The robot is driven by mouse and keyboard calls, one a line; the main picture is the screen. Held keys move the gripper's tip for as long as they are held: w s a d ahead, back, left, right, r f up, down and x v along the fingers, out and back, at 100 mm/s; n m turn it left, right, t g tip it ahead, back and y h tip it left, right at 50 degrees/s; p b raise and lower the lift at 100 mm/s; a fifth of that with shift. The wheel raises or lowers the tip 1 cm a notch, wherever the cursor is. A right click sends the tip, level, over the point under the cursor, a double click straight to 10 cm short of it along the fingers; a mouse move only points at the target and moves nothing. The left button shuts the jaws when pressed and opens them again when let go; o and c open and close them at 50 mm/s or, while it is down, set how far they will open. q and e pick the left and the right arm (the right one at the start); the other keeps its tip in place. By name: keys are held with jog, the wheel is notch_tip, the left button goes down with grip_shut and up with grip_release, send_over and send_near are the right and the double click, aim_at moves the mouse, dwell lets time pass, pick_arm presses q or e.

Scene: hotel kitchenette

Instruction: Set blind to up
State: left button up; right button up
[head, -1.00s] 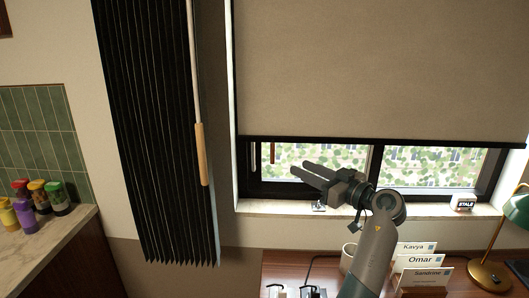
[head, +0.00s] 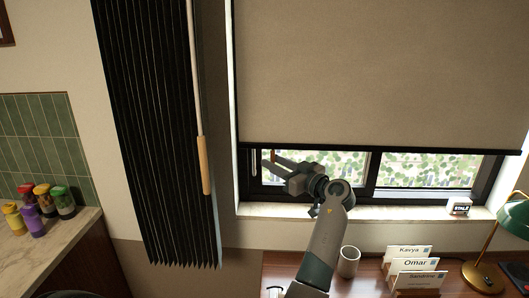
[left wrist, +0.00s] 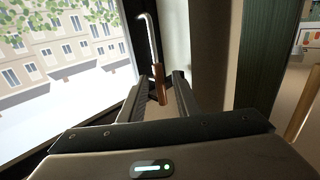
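The beige roller blind (head: 380,75) hangs over most of the window, its dark bottom bar (head: 400,150) leaving a strip of glass clear below. A short brown wooden pull handle (head: 273,156) hangs at the window's left side; in the left wrist view the handle (left wrist: 162,84) hangs from a pale hooked rod or cord (left wrist: 149,38). My left gripper (head: 271,162) is at the handle. In the left wrist view its fingers (left wrist: 161,82) are open, with the handle between them near the tips; a gap shows on each side. My right gripper is out of view.
A black pleated panel (head: 150,130) with a wooden wand (head: 204,165) hangs left of the window. Below the window are a sill (head: 400,212) and a desk with a cup (head: 348,261), name cards (head: 412,264) and a lamp (head: 485,275). Spice jars (head: 40,205) stand far left.

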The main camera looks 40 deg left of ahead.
pick_arm(q)
jog(key=shift+w+a+p, duration=0.2)
jog(key=shift+a+p, duration=0.65)
jog(key=shift+a, duration=1.75)
grip_shut()
